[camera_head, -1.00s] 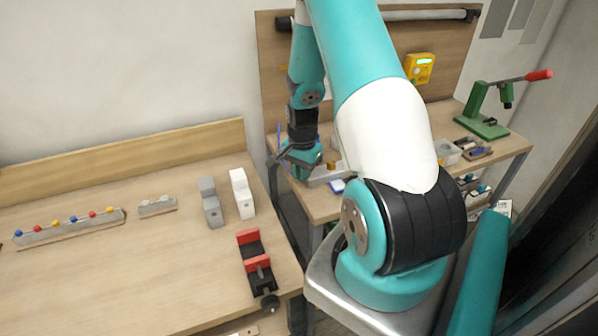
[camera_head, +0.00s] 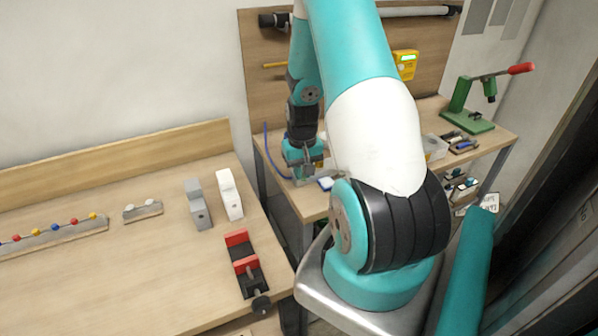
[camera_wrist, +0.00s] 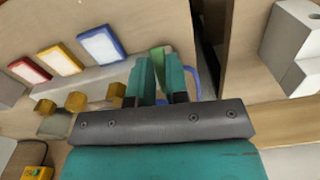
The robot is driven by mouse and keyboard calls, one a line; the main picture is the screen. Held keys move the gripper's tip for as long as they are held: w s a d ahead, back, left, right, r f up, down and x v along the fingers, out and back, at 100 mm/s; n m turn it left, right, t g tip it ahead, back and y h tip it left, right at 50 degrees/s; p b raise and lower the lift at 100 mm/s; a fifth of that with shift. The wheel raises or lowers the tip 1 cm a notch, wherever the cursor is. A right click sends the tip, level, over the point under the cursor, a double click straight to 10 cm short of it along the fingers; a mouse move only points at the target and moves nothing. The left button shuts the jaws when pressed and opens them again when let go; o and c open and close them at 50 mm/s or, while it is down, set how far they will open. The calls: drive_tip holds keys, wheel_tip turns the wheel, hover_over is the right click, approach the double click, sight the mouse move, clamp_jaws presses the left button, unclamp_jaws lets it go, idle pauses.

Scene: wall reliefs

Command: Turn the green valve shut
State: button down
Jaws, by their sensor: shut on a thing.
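A green piece (camera_wrist: 157,58), which looks like the valve's handle, stands between my gripper's teal fingers in the wrist view. My gripper (camera_wrist: 160,72) is shut on it. Only its upper part shows; the fingers hide the rest. In the head view my gripper (camera_head: 305,172) is low over the back bench, and my own arm covers part of that area. I cannot make out the green valve in the head view.
A blue hose (camera_wrist: 191,82) curves close beside the fingers. Yellow knobs (camera_wrist: 76,101) and red, yellow and blue framed panels (camera_wrist: 100,46) lie to the left. A red vise (camera_head: 243,262) stands on the front bench; a green press (camera_head: 468,118) stands at right.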

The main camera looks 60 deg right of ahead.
drive_tip(key=shift+s+d+n, duration=0.1)
drive_tip(key=shift+d+n, duration=0.1)
drive_tip(key=shift+n, duration=0.4)
drive_tip(key=c, duration=1.1)
unclamp_jaws()
drive_tip(key=shift+r, duration=0.1)
wheel_tip(320, 180, up, 17)
drive_tip(key=shift+r+b, duration=0.15)
drive_tip(key=shift+b, duration=0.95)
